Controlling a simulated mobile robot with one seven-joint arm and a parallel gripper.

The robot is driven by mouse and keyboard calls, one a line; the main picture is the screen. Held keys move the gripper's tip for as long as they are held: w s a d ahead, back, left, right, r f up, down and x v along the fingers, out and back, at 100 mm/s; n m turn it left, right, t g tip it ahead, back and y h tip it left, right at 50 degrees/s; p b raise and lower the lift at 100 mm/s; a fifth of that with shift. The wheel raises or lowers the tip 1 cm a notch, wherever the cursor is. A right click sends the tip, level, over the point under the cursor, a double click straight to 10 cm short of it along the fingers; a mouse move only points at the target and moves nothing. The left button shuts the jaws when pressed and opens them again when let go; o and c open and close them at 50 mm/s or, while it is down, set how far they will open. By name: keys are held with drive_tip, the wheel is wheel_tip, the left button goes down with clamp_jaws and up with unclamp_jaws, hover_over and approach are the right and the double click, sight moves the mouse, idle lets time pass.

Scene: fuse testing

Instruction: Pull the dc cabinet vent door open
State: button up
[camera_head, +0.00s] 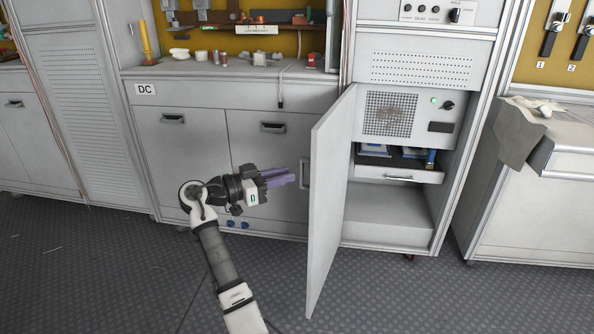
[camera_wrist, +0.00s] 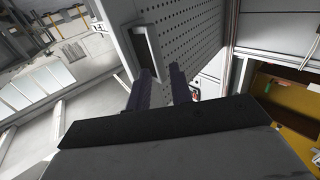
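The vent door (camera_head: 333,200) stands swung open toward me from the left side of the tall cabinet, its plain inner face showing in the head view. Its perforated outer face (camera_wrist: 185,35) shows in the wrist view, with a pale upright handle (camera_wrist: 147,46) around a dark opening. The handle (camera_head: 305,173) also sticks out left of the door in the head view. My gripper (camera_head: 289,178) is left of the door, its purple fingers pointing at the handle.
The open tall cabinet holds a ventilated unit (camera_head: 390,114), a drawer (camera_head: 398,172) and an empty lower shelf (camera_head: 390,215). A low cabinet marked DC (camera_head: 190,150) stands behind my gripper. A grey side table (camera_head: 530,200) is at right. The dark floor in front is clear.

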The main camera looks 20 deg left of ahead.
drive_tip(key=v, duration=0.8)
drive_tip(key=shift+r, duration=0.2)
drive_tip(key=shift+s+a, duration=0.1)
drive_tip(key=shift+s, duration=0.05)
